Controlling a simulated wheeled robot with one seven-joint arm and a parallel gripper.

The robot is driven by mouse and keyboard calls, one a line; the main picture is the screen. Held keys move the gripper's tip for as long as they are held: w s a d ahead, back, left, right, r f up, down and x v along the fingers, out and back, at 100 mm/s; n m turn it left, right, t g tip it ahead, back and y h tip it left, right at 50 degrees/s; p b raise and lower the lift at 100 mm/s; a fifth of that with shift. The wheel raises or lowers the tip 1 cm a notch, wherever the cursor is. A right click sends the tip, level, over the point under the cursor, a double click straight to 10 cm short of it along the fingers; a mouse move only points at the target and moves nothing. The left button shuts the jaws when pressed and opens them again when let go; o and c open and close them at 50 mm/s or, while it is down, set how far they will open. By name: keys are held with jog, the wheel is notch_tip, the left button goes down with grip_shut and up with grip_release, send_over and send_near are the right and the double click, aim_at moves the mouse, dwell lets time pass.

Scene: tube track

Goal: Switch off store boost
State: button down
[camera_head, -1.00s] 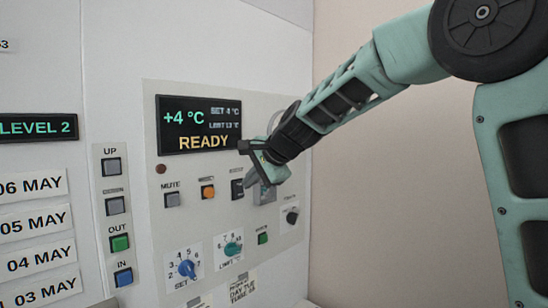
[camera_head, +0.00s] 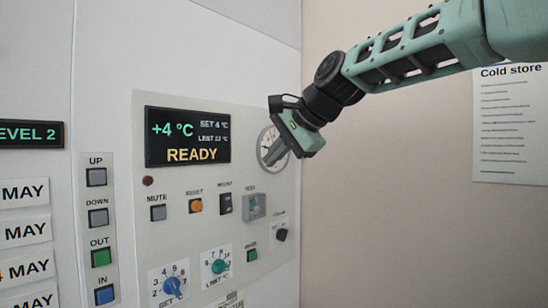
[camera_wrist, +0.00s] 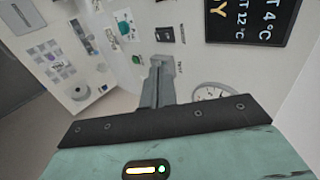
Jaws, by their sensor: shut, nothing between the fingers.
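The control panel (camera_head: 200,270) stands in front of me with a row of controls under its display (camera_head: 188,137). A small black rocker (camera_head: 225,203) is right of the orange button, under a small label that I cannot read surely; it also shows in the wrist view (camera_wrist: 165,35). Its on or off position is too small to tell. My gripper (camera_head: 273,158) is shut and empty, up and to the right of the rocker, in front of the round gauge. In the wrist view my shut fingers (camera_wrist: 157,80) point toward the panel and hide part of it.
The display reads +4 °C and READY. A grey boxed control (camera_head: 254,205) is right of the rocker, and a dark knob (camera_head: 281,235) is further right. The mute button (camera_head: 158,212) and orange button (camera_head: 195,205) are left. A notice (camera_head: 510,125) hangs on the right wall.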

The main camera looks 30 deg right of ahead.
aim_at(227, 204)
notch_tip(227, 204, down, 8)
jog(key=t+y+b, duration=0.1)
jog(key=t+b, duration=0.1)
jog(key=b, duration=1.4)
jog(key=shift+s+a+f+t, duration=0.25)
jog(key=shift+s+t, duration=0.05)
jog(key=p+x, duration=0.1)
jog(key=x, duration=0.8)
jog(key=r+p+x, duration=0.1)
jog(key=x, duration=0.3)
jog(key=shift+w+a+f+p, duration=0.15)
jog(key=shift+w+p, duration=0.15)
jog(key=shift+w, duration=0.25)
